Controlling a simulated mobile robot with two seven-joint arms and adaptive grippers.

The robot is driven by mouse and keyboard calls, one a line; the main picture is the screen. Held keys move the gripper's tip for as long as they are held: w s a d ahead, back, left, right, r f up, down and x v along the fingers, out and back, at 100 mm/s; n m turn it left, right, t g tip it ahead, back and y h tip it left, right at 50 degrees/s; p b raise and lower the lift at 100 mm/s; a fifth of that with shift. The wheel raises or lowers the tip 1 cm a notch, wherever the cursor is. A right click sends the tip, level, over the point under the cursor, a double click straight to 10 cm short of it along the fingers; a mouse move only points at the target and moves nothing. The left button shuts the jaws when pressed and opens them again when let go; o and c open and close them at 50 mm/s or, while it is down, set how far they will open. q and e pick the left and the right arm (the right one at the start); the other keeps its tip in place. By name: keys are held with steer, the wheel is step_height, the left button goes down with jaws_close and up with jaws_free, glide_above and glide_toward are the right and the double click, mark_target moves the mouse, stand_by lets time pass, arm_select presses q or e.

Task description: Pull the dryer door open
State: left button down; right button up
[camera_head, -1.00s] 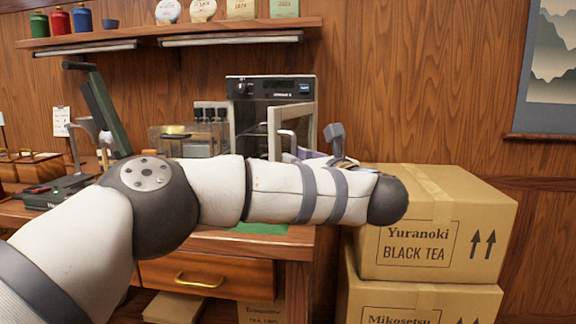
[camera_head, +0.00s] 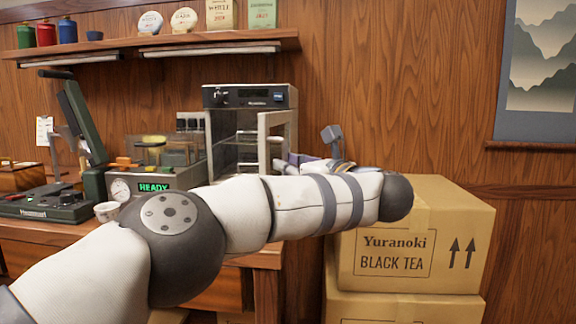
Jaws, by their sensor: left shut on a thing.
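My left arm reaches across the front from the left. My left gripper (camera_head: 291,159) is at the door's outer side, mostly hidden behind my own forearm. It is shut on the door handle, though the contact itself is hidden. My right gripper is not in view.
Cardboard tea boxes (camera_head: 455,230) are stacked right of the bench. A device reading READY (camera_head: 153,187), a small cup (camera_head: 107,211) and a dark green press (camera_head: 82,120) stand on the left. A wall shelf (camera_head: 170,47) with tins runs above.

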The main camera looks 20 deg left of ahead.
arm_select(q)
steer(key=shift+w+a, duration=0.1)
steer(key=shift+w, duration=0.05)
steer(key=c, duration=1.8)
jaws_free()
steer(key=shift+w+f, duration=0.15)
steer(key=shift+f, duration=0.05)
steer(key=shift+o, duration=0.6)
steer(key=shift+w+f, duration=0.15)
steer(key=shift+w, duration=0.1)
steer(key=v, duration=1.2)
steer(key=shift+s, duration=0.3)
